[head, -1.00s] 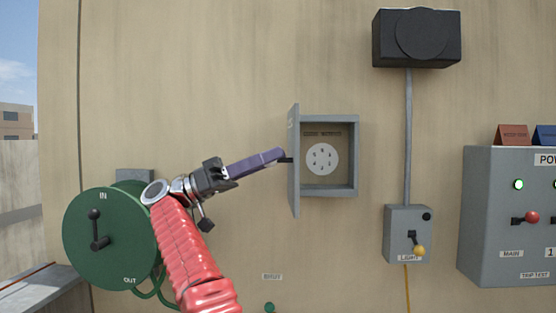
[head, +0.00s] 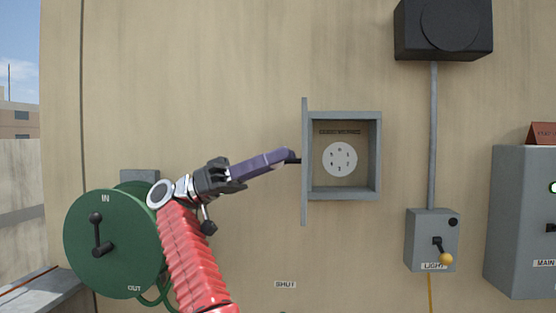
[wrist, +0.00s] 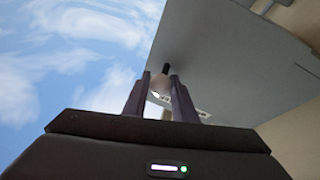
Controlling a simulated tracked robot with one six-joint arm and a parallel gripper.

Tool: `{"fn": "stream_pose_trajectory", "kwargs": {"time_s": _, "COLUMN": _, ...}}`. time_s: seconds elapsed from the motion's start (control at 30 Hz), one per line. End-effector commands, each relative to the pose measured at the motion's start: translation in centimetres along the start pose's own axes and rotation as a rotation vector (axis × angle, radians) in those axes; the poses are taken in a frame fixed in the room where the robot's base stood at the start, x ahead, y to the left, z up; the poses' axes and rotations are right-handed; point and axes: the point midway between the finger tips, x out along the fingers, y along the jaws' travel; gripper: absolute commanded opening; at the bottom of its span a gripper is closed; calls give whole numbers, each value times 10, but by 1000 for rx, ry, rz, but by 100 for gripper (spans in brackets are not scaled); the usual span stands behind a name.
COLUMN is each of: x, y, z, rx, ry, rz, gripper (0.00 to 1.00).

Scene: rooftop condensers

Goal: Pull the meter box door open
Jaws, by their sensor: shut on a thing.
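The grey meter box (head: 376,155) is on the wall, with a round white dial (head: 340,159) inside. Its door (head: 304,205) stands open on the left side, sticking out from the wall and seen almost edge-on. My gripper (head: 288,158) reaches from the left, its purple fingers at the door's dark handle (head: 296,161). In the wrist view the two fingers (wrist: 160,78) are shut on the handle, whose dark end (wrist: 166,69) shows between them against the grey door panel (wrist: 235,55). The exact contact is partly hidden.
A green reel (head: 110,245) with a crank is at the lower left. A grey light switch box (head: 420,240), a conduit (head: 433,140), a black box (head: 443,28) and a grey panel (head: 520,220) are to the right. The wall below the meter box is mostly bare.

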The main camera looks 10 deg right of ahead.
Motion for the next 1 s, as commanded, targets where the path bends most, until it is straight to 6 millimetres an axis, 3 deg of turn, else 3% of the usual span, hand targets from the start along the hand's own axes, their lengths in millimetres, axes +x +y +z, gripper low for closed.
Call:
{"fn": "stream_pose_trajectory", "kwargs": {"time_s": 0.37, "x": -7, "y": -4, "z": 5, "rx": -10, "ry": -4, "rz": -4, "gripper": 0}}
{"fn": "stream_pose_trajectory", "kwargs": {"time_s": 0.4, "x": -7, "y": -4, "z": 5, "rx": -10, "ry": -5, "rz": -4, "gripper": 27}}
{"fn": "stream_pose_trajectory", "kwargs": {"time_s": 0.63, "x": -5, "y": -2, "z": 4, "rx": -5, "ry": -4, "rz": -3, "gripper": 43}}
{"fn": "stream_pose_trajectory", "kwargs": {"time_s": 1.0, "x": -1, "y": 0, "z": -8, "rx": 20, "ry": 27, "rz": -7, "gripper": 43}}
